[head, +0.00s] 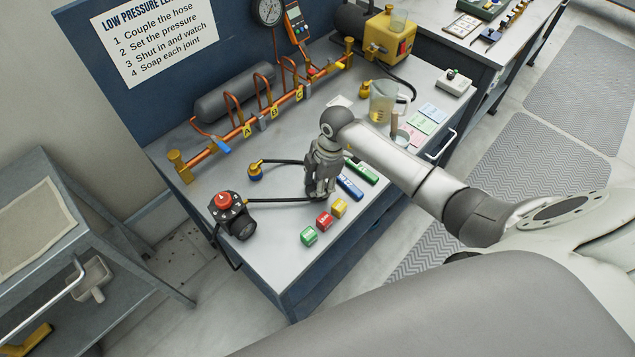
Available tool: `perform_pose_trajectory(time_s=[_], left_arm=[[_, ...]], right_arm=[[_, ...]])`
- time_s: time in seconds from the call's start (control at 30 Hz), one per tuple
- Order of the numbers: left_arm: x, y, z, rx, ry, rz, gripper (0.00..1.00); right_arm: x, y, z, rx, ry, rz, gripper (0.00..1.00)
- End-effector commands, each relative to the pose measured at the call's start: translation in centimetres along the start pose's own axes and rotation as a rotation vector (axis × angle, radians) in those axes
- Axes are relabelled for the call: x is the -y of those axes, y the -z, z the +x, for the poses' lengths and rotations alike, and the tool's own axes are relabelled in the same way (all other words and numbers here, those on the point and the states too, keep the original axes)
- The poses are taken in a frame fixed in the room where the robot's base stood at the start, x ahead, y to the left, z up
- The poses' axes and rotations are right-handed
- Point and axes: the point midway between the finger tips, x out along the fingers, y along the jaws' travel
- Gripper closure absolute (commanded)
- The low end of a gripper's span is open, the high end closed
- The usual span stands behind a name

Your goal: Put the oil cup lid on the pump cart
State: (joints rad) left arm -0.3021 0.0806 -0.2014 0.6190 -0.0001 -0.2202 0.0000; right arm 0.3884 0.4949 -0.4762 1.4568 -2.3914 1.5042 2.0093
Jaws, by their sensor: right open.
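My right gripper (319,193) points down over the middle of the blue-edged workbench (275,255). It is open, and I see nothing held between its fingers. A black hose passes behind or beneath it. I cannot make out an oil cup lid; it may be hidden or too small to tell. A yellow pump unit (388,36) with a small clear cup (398,19) on top stands at the bench's far end. A grey cart (75,225) stands at the left; I cannot tell which is the pump cart. My left gripper is out of view.
A copper manifold (265,118) runs along the bench's back. A black device with a red knob (224,200) stands at the front left. Green, red and yellow blocks (324,220) and blue and green bars (350,187) lie near the gripper. A clear jug (383,102) stands farther right.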

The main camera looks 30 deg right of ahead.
Motion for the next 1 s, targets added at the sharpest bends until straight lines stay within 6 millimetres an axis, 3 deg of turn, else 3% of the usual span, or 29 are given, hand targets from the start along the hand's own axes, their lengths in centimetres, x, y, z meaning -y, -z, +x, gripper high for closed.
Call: perform_pose_trajectory(time_s=[0.27, 0.43, 0.8, 1.0], left_arm=[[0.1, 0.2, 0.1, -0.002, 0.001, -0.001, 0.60], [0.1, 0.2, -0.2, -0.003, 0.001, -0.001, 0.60], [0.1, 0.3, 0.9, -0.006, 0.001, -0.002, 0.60], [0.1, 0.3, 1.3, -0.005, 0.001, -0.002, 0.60]], right_arm=[[0.4, -0.1, 0.6, 0.003, 0.008, 0.001, 0.63], [0.2, 0.0, -0.8, 0.003, 0.005, 0.000, 0.63], [-0.1, 0.1, -8.8, 0.000, -0.004, -0.001, 0.63], [-0.1, 0.1, -11.7, -0.001, -0.003, 0.001, 0.63]])
